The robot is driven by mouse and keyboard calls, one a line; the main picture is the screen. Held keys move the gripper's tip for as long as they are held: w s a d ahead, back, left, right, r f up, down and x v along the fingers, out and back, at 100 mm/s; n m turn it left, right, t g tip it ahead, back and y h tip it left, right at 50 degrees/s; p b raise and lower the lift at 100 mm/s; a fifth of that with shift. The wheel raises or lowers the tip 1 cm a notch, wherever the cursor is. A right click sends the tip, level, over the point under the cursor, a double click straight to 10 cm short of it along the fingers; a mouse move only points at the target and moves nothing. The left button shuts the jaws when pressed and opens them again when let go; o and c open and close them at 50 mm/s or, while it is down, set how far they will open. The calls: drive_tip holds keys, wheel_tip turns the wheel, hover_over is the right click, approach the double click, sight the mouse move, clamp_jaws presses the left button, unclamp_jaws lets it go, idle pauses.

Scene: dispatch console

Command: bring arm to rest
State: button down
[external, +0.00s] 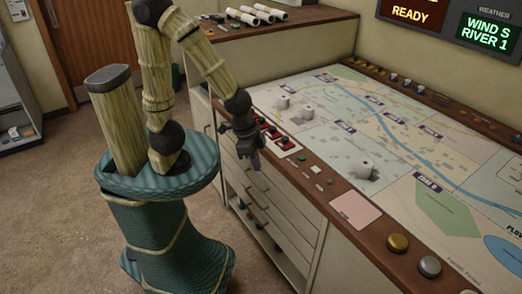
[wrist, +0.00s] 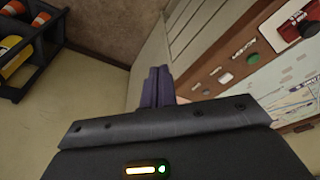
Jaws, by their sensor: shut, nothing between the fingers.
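My arm is bent above its teal base in the external view, with the forearm sloping down to the right. My gripper (external: 254,160) hangs beside the front edge of the dispatch console (external: 318,198), its fingers pointing down. In the wrist view the purple fingers of my gripper (wrist: 157,87) are together, with nothing between them. They are over the gap next to the console's drawer front, and I see no contact with the console.
The console's map top (external: 405,150) carries several white blocks. Red switches (external: 284,142) and buttons line its wooden edge near my gripper. A dark shelf with orange cones (wrist: 40,45) shows at the wrist view's upper left. Open floor (external: 60,200) lies left of my base.

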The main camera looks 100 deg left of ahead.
drive_tip(key=p+v, duration=0.1)
drive_tip(key=v, duration=0.1)
drive_tip(key=w+p+v, duration=0.1)
drive_tip(key=p+v, duration=0.1)
drive_tip(key=v, duration=0.1)
drive_tip(key=shift+r+p, duration=0.25)
drive_tip(key=shift+p, duration=0.05)
drive_tip(key=shift+f, duration=0.1)
drive_tip(key=s+b+x, duration=0.2)
drive_tip(key=b+x, duration=1)
drive_tip(key=s+f+b+x, duration=0.1)
drive_tip(key=s+b+x, duration=0.2)
drive_tip(key=b+x, duration=0.8)
drive_tip(key=s+f+b+x, duration=0.1)
drive_tip(key=s+b+x, duration=0.2)
drive_tip(key=b+x, duration=0.9)
drive_tip(key=shift+w+f+b, duration=0.2)
drive_tip(key=shift+f+b, duration=0.1)
drive_tip(key=shift+b, duration=0.65)
drive_tip(key=w+p+v, duration=0.2)
drive_tip(key=p+v, duration=1)
drive_tip(key=w+r+p+v, duration=0.1)
drive_tip(key=w+p+v, duration=0.2)
drive_tip(key=p+v, duration=0.9)
drive_tip(key=w+r+p+v, duration=0.1)
drive_tip(key=w+p+v, duration=0.2)
drive_tip(key=p+v, duration=0.9)
drive_tip(key=shift+p, duration=0.45)
drive_tip(key=shift+f, duration=0.1)
